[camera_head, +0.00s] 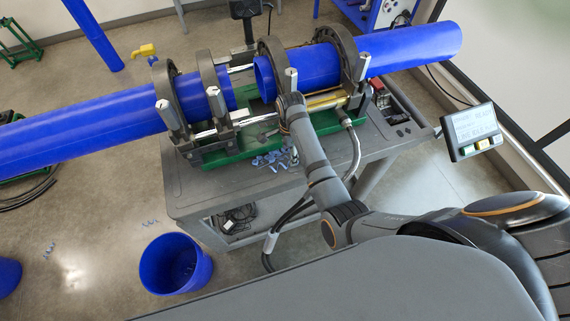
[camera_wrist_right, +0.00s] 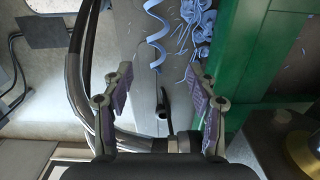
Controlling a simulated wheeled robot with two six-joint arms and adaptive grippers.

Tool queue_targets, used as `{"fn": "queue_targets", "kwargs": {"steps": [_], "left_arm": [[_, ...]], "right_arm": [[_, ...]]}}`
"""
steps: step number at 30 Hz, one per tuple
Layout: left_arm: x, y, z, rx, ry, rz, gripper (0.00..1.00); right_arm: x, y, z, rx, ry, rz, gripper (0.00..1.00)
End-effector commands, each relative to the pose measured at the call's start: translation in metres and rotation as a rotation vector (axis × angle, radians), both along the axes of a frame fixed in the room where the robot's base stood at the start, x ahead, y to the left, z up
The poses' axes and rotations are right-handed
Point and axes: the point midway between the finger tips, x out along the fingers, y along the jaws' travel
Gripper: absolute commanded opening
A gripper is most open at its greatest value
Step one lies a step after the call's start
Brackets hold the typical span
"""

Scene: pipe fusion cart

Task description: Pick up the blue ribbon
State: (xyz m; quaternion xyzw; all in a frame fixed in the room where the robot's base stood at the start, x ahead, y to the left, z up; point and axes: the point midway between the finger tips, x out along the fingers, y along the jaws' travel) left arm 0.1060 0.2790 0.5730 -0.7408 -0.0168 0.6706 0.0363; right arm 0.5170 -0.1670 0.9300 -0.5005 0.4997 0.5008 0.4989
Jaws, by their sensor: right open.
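Blue ribbon-like shavings (camera_head: 270,161) lie in a loose pile on the grey cart top, in front of the green machine base. In the right wrist view a long curled blue ribbon (camera_wrist_right: 157,38) lies beside a tangled heap of ribbon (camera_wrist_right: 196,32), which lies against the green frame. My right gripper (camera_wrist_right: 160,82) is open and empty, its two fingers apart, with the ribbons beyond the fingertips. In the head view my right arm reaches over the cart, and its gripper (camera_head: 293,157) is mostly hidden beside the pile. My left gripper is not in view.
A long blue pipe (camera_head: 90,137) and another blue pipe (camera_head: 415,50) sit in the machine's clamps above the cart (camera_head: 195,200). Black hoses (camera_wrist_right: 78,75) run close beside my right gripper. A blue bin (camera_head: 176,264) stands on the floor. A display (camera_head: 470,131) is at the right.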

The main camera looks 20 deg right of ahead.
Motion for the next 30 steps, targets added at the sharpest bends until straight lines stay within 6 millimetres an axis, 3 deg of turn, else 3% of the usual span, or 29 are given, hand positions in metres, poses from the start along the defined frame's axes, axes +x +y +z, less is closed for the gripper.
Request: {"fn": "queue_targets", "kwargs": {"steps": [4, 10, 18, 27, 30], "left_arm": [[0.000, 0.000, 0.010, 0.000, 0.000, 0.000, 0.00], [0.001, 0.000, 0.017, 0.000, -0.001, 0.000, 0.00], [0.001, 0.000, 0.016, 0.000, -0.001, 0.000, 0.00], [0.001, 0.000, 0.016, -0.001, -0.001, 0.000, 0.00], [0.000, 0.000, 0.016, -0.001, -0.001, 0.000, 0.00]], "right_arm": [[-0.003, 0.004, -0.011, 0.001, 0.004, 0.001, 0.58], [-0.005, 0.009, -0.044, 0.000, 0.002, 0.000, 0.58], [-0.005, 0.009, -0.052, 0.000, -0.001, 0.000, 0.58], [-0.005, 0.009, -0.052, 0.001, -0.001, 0.000, 0.21], [-0.005, 0.009, -0.052, 0.001, -0.001, 0.000, 0.21]]}}
